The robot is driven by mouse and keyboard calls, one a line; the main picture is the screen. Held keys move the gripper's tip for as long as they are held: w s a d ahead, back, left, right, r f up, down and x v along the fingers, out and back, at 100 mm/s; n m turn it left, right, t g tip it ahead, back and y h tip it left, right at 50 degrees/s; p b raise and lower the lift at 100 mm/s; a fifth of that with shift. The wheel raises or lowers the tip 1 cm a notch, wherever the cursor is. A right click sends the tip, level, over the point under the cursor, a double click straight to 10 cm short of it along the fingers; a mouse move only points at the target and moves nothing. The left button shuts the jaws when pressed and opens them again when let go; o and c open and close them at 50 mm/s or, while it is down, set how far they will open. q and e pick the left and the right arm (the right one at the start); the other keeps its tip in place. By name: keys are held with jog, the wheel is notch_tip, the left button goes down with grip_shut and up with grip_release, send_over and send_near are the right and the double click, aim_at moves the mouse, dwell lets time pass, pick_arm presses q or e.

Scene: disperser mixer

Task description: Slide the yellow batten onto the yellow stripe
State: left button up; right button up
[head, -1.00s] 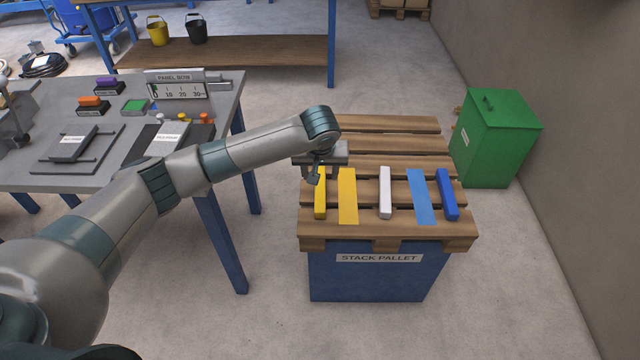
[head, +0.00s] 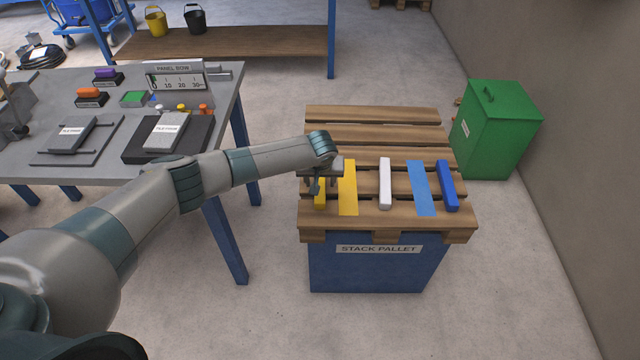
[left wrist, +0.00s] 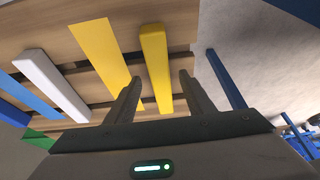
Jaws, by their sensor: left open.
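The yellow batten (head: 320,199) lies on the pallet at its left end, partly hidden by my left gripper in the head view. The flat yellow stripe (head: 348,188) runs beside it, just to its right with a narrow gap. My left gripper (head: 319,187) is open over the batten's far part. In the left wrist view, the yellow batten (left wrist: 155,60) runs between the two open fingers (left wrist: 158,90), and the yellow stripe (left wrist: 103,55) lies left of it. I cannot tell whether the fingers touch the batten. My right gripper is not in view.
On the pallet (head: 375,118) a white batten (head: 385,184), a blue stripe (head: 421,187) and a blue batten (head: 447,186) lie right of the yellow stripe. A grey worktable (head: 60,175) with panels stands left; a green bin (head: 494,130) stands right. The pallet's back is clear.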

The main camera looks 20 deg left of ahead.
aim_at(332, 191)
pick_arm(q)
jog(key=shift+x, duration=1.2)
jog(key=shift+a+f, duration=0.1)
jog(key=shift+f, duration=0.05)
jog(key=c, duration=1.2)
jog(key=shift+w, duration=0.1)
jog(key=shift+w+d+b, duration=0.3)
jog(key=shift+d+b, duration=0.05)
jog(key=shift+d, duration=0.6)
jog(key=shift+w+d+b, duration=0.25)
jog(key=shift+d+b, duration=0.05)
jog(key=shift+d, duration=0.65)
jog(key=shift+w+d+b, duration=0.25)
jog(key=shift+d+b, duration=0.05)
jog(key=shift+d, duration=0.45)
jog(key=shift+w+d+b, duration=0.25)
jog(key=shift+d+b, duration=0.05)
jog(key=shift+d, duration=0.45)
jog(key=shift+w+d+b, duration=0.25)
jog(key=shift+d+b, duration=0.05)
jog(key=shift+d, duration=0.45)
jog(key=shift+d, duration=0.1)
